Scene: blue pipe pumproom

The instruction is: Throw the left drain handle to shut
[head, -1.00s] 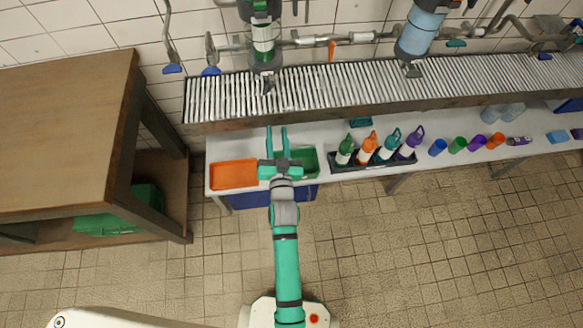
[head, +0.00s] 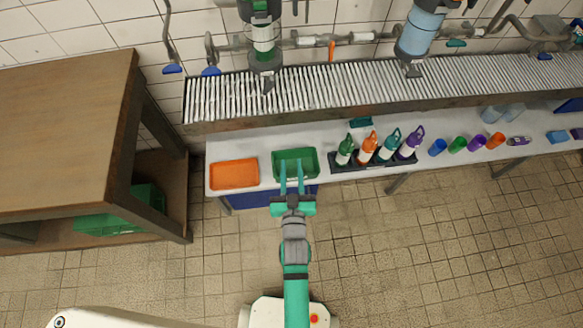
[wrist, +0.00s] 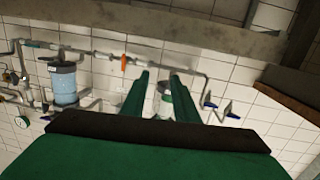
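The left filter vessel (head: 263,32), green and clear, hangs from the wall pipe at top centre in the head view. A small dark grey lever (head: 268,86) points down from its base over the slatted grating; I take this as the left drain handle, though its exact setting is too small to tell. My gripper (head: 292,166) is well short of it, over the front edge of the green tray. Its two teal fingers are apart with nothing between them. In the wrist view the fingers (wrist: 160,85) partly hide the left vessel.
The grating ledge (head: 330,95) runs along the wall. Below it, the bench holds a green tray (head: 294,153), an orange tray (head: 234,175) and several bottles (head: 367,150). An orange handle (head: 332,50) and blue handles (head: 210,71) are on the pipes. A wooden table (head: 65,130) stands left.

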